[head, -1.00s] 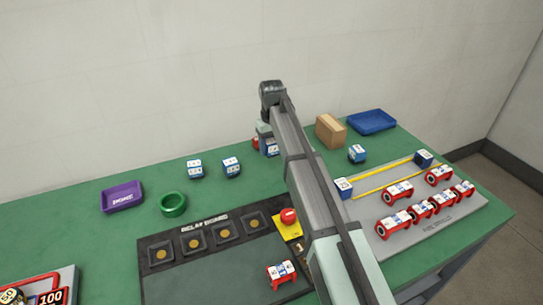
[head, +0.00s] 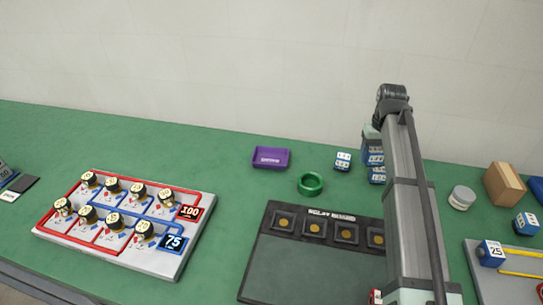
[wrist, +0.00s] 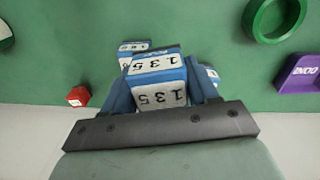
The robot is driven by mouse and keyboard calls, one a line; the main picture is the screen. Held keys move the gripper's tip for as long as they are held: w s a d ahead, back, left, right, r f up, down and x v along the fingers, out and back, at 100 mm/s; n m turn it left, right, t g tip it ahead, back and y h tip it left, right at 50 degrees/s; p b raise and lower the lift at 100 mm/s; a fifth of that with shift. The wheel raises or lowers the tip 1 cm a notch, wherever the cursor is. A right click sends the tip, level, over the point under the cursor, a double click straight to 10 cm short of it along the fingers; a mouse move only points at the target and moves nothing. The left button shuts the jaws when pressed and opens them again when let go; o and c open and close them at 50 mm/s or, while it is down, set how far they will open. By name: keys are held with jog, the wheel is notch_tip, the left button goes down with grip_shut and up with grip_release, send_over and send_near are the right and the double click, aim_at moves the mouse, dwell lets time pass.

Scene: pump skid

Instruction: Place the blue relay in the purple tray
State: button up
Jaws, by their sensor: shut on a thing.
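The purple tray (head: 271,157) is empty and stands near the back of the green table. It also shows at the right edge of the wrist view (wrist: 303,72). My gripper (wrist: 160,95) is shut on a blue-and-white relay (wrist: 159,78) marked "135". In the head view the held relay (head: 375,154) is partly hidden by my arm, to the right of the tray. Two similar blue-and-white blocks, one left (head: 343,160) and one just below the held relay (head: 377,176), sit on the table near my gripper.
A green ring (head: 311,183) lies in front of the tray. The dark relay board (head: 300,265) is nearer. A white board with several dark-topped parts (head: 190,240) stands at left. A pale jar (head: 462,198) and a cardboard box (head: 503,184) are at right. Table left of the tray is clear.

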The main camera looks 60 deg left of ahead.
jog(key=s+a+n, duration=0.3)
jog(key=s+a, duration=1.7)
jog(key=a, duration=0.1)
jog(key=m, duration=0.6)
send_near(270, 161)
jog(key=shift+w+f, duration=0.1)
jog(key=shift+f, duration=2.65)
jog(key=shift+f, duration=0.1)
jog(key=o, duration=1.1)
jog(key=shift+o, duration=0.2)
notch_tip(270, 161, up, 12)
